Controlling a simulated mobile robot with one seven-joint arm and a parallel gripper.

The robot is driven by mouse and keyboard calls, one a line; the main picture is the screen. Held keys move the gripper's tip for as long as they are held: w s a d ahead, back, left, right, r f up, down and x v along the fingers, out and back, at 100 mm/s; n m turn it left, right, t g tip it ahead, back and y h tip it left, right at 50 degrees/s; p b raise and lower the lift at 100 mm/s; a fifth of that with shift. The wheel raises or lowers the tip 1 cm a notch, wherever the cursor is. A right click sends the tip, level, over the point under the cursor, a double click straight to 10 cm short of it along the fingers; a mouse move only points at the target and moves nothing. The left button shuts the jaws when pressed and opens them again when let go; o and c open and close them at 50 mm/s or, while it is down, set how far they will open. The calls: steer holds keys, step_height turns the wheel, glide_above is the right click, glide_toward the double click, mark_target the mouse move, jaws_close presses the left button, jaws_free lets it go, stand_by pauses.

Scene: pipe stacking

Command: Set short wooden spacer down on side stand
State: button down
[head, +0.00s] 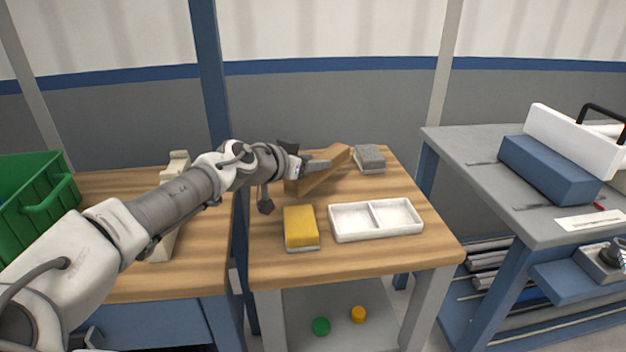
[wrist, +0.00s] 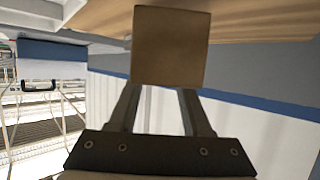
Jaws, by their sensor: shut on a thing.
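The wooden spacer (head: 325,172), a brown block, is held over the back of the wood-topped stand (head: 385,255) in the head view. My gripper (head: 318,165) is shut on it and reaches in from the left. In the wrist view the spacer's square end (wrist: 170,47) sits between the fingertips of my gripper (wrist: 164,90), with a wood surface (wrist: 275,20) behind it. The spacer looks tilted in the head view. I cannot tell whether its underside touches the stand.
On the stand are a yellow block (head: 300,228), a white two-part tray (head: 375,219) and a grey block (head: 369,159) right of the spacer. A blue post (head: 209,75) rises at left. A grey bench (head: 490,180) stands at right. Bare wood shows along the front.

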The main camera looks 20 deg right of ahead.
mark_target(312, 177)
steer(key=shift+f+b, duration=0.6)
steer(key=shift+f, duration=1.3)
steer(key=shift+f, duration=0.2)
steer(key=shift+c, duration=1.7)
jaws_free()
steer(key=shift+r, duration=0.1)
steer(key=shift+s+a+r, duration=0.1)
steer(key=shift+a+r, duration=0.05)
steer(key=p+v, duration=0.2)
steer(key=v, duration=0.9)
steer(key=shift+s+a+r+p, duration=0.1)
steer(key=shift+s+a+p, duration=0.1)
steer(key=shift+a+p, duration=0.1)
